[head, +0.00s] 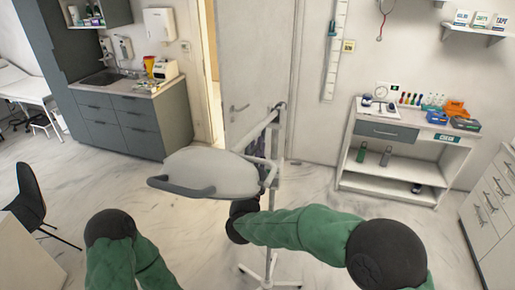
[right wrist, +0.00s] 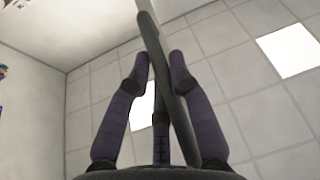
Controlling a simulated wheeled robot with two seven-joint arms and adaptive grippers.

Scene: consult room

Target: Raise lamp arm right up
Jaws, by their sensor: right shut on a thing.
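The lamp has a pale, broad head (head: 212,172) with a grey curved handle at its front left. Its lamp arm (head: 256,130) slopes up from near the head to the top of a thin white stand (head: 272,230). My right gripper (head: 264,144) is partly hidden behind the lamp head and stand, with its dark purple fingers pointing up beside the lamp arm. In the right wrist view, the fingers (right wrist: 160,75) close around a long grey bar (right wrist: 172,90), which runs up between them. My left arm shows at the lower left; its gripper is outside the view.
A door (head: 255,70) stands behind the lamp. A grey sink cabinet (head: 125,125) is at the left and a white shelf unit (head: 375,175) at the right. A dark chair (head: 30,195) stands at the left edge. Floor between the lamp and cabinets is clear.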

